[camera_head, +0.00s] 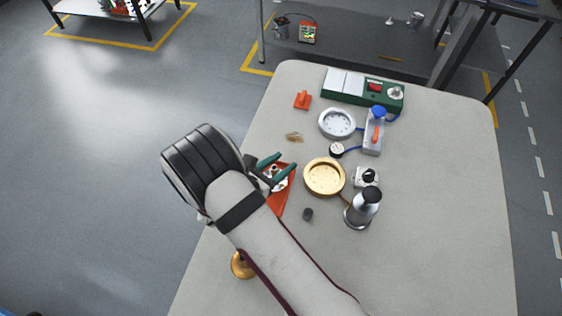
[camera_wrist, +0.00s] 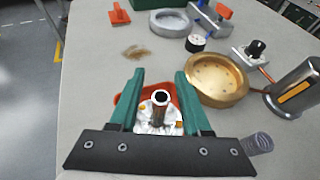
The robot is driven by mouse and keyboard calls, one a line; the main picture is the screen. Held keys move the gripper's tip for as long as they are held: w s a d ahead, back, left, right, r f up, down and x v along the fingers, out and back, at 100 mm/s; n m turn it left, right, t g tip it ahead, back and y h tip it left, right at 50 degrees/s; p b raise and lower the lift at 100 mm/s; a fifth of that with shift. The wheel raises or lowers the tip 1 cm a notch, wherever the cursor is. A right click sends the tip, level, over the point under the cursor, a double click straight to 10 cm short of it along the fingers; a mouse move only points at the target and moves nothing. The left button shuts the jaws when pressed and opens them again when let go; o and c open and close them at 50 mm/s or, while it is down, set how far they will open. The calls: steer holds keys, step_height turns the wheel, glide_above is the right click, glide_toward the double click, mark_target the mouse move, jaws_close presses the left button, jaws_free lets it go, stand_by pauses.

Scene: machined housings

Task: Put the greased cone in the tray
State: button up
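My gripper (camera_wrist: 159,76) is open, its two green fingers apart with nothing held between them; it also shows in the head view (camera_head: 276,167). It is over an orange-red tray (camera_head: 284,199), whose rim shows behind the fingers in the wrist view. On the tray lies a crumpled white cloth (camera_wrist: 146,121) with orange marks. A small brownish tube-like piece with a dark ring end (camera_wrist: 160,98) stands on or in the cloth, between the fingers but apart from them. I cannot tell whether this piece is the greased cone. A brass flared piece (camera_head: 240,266) is partly hidden by my arm.
A brass housing (camera_head: 324,178) sits close to the tray's right, with a steel flask (camera_head: 362,208) beyond. The table's front right is clear.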

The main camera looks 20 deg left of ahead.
steer(key=shift+s+a+r, duration=0.15)
steer(key=shift+s+r, duration=0.05)
steer(key=shift+r, duration=0.05)
steer(key=v, duration=1.2)
steer(key=d+r+m+g+h, duration=0.1)
steer(key=d+r+m+g, duration=0.2)
steer(key=d+m, duration=0.35)
steer(key=s+d+r+m+g+h, duration=0.1)
steer(key=d+r+m+g+h, duration=0.15)
steer(key=d+m+g, duration=0.35)
steer(key=d+r+m+g, duration=0.1)
steer(key=d+r+m, duration=0.35)
steer(key=d, duration=0.35)
steer(key=s+d+r+m+g+y, duration=0.1)
steer(key=s+m+y, duration=0.4)
steer(key=m, duration=0.5)
steer(key=s+d+r+m+g+y, duration=0.1)
steer(key=s+r+m+y, duration=0.2)
steer(key=m, duration=0.7)
steer(key=s+y, duration=0.2)
steer(key=s, duration=0.2)
steer(key=shift+s+d+g, duration=0.25)
steer(key=shift+s+g, duration=0.05)
steer(key=shift+s, duration=0.05)
